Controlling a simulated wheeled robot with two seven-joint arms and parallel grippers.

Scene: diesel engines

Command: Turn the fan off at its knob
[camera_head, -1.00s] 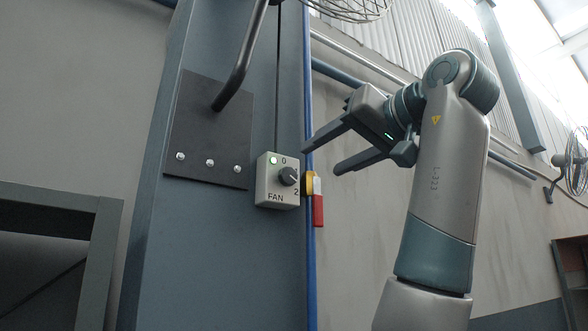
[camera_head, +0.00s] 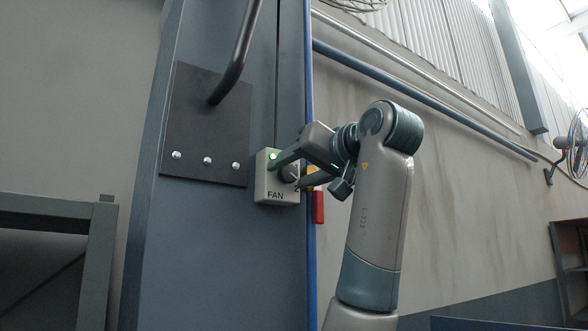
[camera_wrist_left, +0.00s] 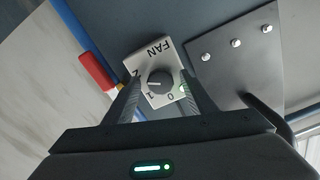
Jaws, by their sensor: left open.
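The fan switch box (camera_head: 266,187) is a pale box marked FAN on the blue-grey column, with a lit green lamp. Its dark round knob (camera_head: 290,173) is partly covered by my gripper in the head view. In the left wrist view the knob (camera_wrist_left: 160,82) shows clearly, with marks 0, 1 and 2 around it. Its white line points left, on the side of 1 and 2; which one is hard to tell. My left gripper (camera_head: 286,177) is open, with one finger on each side of the knob. Contact cannot be seen. My right gripper is not in view.
A black bolted plate (camera_head: 207,135) with a bent bar is left of the box. A red and yellow fitting (camera_head: 318,206) and a blue pipe (camera_head: 309,90) run close on its right. A caged fan (camera_head: 578,145) hangs at far right.

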